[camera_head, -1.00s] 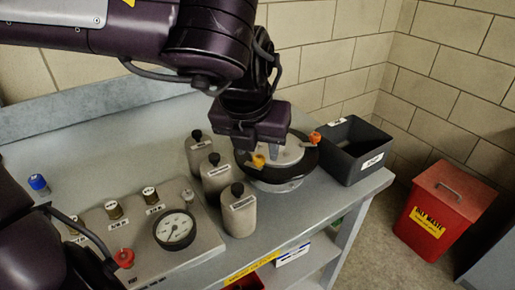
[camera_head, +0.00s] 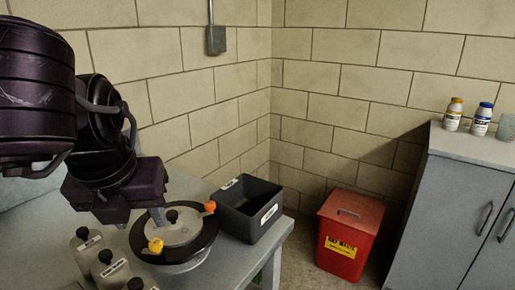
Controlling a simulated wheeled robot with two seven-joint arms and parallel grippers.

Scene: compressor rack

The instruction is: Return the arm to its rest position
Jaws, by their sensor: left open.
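My left arm comes in from the left, and its dark purple gripper (camera_head: 128,207) points down over the back left of the bench. The gripper is open and I see nothing held in it. A round device (camera_head: 178,232) with a dark rim, a pale lid, a black knob and yellow and orange clamp knobs sits just right of and below the gripper. In this view the gripper overlaps the area beside its left edge; I cannot tell the exact gap. My right gripper is not in view.
Grey bottles with black caps (camera_head: 88,245) stand at the bench's front left. An open black bin (camera_head: 262,221) is on the bench's right end. A red waste box (camera_head: 345,240) stands on the floor. A grey cabinet (camera_head: 440,205) with small bottles on top is at the right.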

